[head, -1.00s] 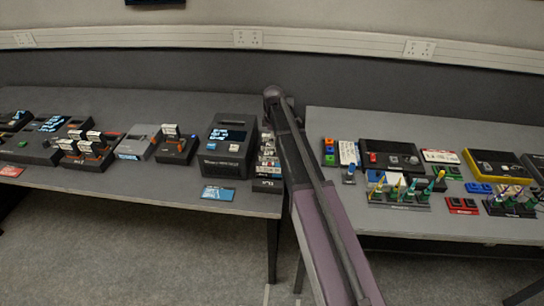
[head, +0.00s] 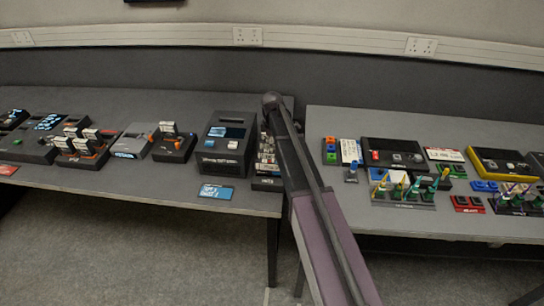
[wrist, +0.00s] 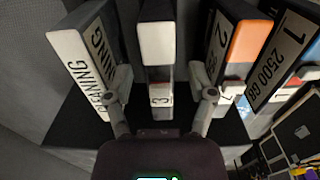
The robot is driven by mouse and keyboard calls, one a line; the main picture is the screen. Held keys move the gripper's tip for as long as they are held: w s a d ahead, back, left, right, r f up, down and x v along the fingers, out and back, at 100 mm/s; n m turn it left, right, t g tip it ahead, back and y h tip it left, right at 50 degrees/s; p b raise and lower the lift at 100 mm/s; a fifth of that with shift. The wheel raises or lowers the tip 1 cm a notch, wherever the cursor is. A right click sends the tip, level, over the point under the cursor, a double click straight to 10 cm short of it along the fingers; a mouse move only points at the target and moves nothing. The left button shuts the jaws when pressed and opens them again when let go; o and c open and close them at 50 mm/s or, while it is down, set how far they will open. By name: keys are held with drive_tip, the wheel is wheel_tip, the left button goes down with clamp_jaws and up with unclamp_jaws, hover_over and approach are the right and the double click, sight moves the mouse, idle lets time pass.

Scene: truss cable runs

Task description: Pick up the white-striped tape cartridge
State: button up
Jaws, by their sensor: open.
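In the wrist view, a dark cartridge with a white end stripe (wrist: 155,44) stands upright between the fingers of my gripper (wrist: 165,88). A small label with what looks like a 3 shows lower on it. The fingers are open, one on each side, and I see no firm grip. To its left stands a cartridge labelled CLEANING (wrist: 72,50), also with a pale end. To its right is an orange-striped cartridge (wrist: 246,42). In the head view the cartridge rack (head: 266,183) is partly hidden by my arm, and my gripper cannot be made out.
The neighbouring cartridges stand close to both fingers. In the head view a dark boxy unit with a screen (head: 226,150) stands just left of the rack, with a blue card (head: 216,192) in front. A gap separates this table from the right table (head: 450,225), which holds several devices.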

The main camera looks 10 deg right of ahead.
drive_tip(key=shift+f, duration=0.45)
idle(0.3)
clamp_jaws()
